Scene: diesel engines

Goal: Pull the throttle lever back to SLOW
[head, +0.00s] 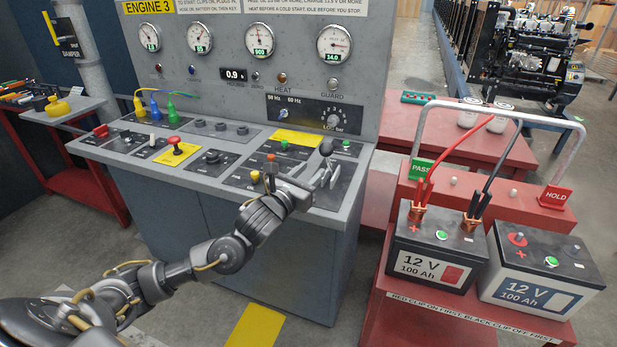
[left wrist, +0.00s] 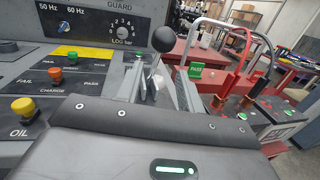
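The throttle lever's black ball knob (head: 326,147) stands at the right end of the grey engine console (head: 215,158). The knob also shows in the left wrist view (left wrist: 163,39), beyond and between the fingers. My left gripper (head: 322,176) is at the lever, just below the knob in the head view. In the left wrist view (left wrist: 160,85) its two fingers are apart, with part of the lever's shaft seeming to show between them. I cannot tell whether either finger touches it. The SLOW marking is not readable. My right gripper is not in view.
An orange button (left wrist: 55,75) and a yellow OIL button (left wrist: 24,107) are left of the gripper. The gauge panel (head: 260,70) rises behind. A red battery cart (head: 410,315) with two batteries and a tall grey handle stands to the right.

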